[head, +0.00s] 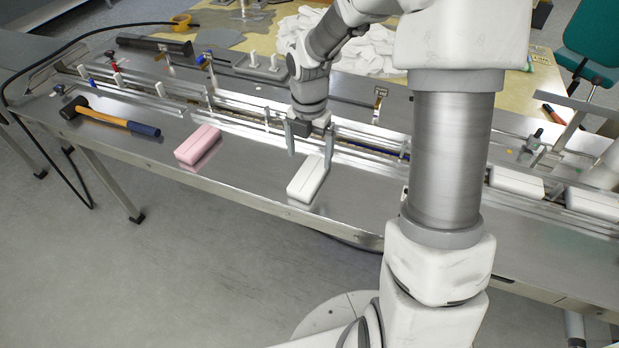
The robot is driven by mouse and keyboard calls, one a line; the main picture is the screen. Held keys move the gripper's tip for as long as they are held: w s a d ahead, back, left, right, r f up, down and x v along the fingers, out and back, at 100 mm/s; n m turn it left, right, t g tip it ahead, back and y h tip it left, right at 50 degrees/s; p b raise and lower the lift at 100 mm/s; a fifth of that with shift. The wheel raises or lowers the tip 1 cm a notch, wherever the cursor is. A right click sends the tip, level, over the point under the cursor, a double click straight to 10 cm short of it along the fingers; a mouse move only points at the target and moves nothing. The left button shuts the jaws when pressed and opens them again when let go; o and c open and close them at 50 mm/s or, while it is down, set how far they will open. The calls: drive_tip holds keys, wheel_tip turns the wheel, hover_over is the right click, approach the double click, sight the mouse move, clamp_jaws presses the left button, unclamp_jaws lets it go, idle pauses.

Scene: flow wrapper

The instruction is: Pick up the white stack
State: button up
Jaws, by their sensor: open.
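The white stack (308,180) is a white block lying on the steel table near its front edge, in the middle of the head view. My gripper (309,157) is open, with its two fingers pointing down at the far end of the white stack. One finger is on the left and the other on the right of that end. I cannot tell whether either finger touches the stack. Nothing shows between the fingers apart from the stack's far end.
A pink stack (198,146) lies to the left. A hammer (108,120) lies farther left. Metal guide rails (230,124) run behind the stacks. More white stacks (516,182) sit at the right, beyond my arm. Bare table lies between the pink and white stacks.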

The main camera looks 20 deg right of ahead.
sight(310, 173)
drive_tip(key=shift+w+f+b, duration=0.1)
drive_tip(key=shift+f+b, duration=0.3)
drive_tip(key=shift+f, duration=2.75)
drive_tip(key=shift+d, duration=0.1)
drive_tip(key=shift+c, duration=0.2)
drive_tip(key=c, duration=1.2)
